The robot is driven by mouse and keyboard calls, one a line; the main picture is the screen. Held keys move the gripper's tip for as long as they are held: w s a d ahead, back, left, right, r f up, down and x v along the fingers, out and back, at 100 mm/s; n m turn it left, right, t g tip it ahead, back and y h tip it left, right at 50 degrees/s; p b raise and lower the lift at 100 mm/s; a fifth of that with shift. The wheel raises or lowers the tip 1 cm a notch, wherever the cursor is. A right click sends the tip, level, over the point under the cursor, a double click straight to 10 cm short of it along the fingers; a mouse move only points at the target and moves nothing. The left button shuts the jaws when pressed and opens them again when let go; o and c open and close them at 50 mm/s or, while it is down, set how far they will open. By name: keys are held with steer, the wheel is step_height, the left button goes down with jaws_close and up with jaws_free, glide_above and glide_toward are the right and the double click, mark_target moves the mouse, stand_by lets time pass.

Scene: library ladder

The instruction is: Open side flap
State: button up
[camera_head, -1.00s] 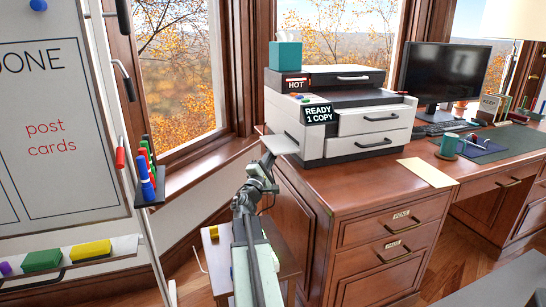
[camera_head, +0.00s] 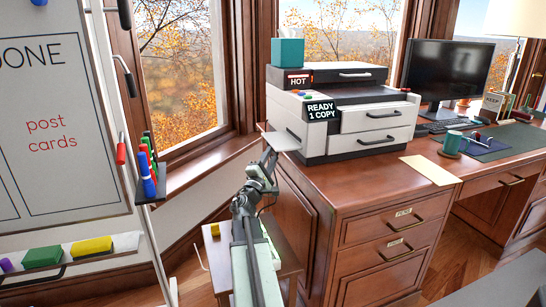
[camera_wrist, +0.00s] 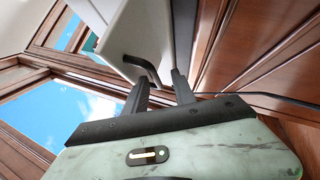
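The copier (camera_head: 310,146) stands on the wooden desk. Its left side, facing my arm, has a white panel with a dark handle (camera_head: 292,135), which I take as the side flap; it looks shut. In the wrist view the white panel (camera_wrist: 133,38) fills the upper middle, with its dark bent handle (camera_wrist: 143,68) just beyond the fingertips. My gripper (camera_head: 269,153) is raised beside the copier's left side. I cannot tell whether a fingertip touches the handle.
A thin white plate (camera_head: 281,141) juts from the copier's left side, close to my gripper. A teal tissue box (camera_head: 288,49) sits on top. A whiteboard (camera_head: 60,110) stands at left. A small low table (camera_head: 217,250) is beneath my arm. Yellow paper (camera_head: 428,170) lies on the desk.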

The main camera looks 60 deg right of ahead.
steer(key=b+v, duration=0.1)
steer(key=v, duration=0.5)
steer(key=shift+b, duration=0.35)
steer(key=shift+a, duration=0.15)
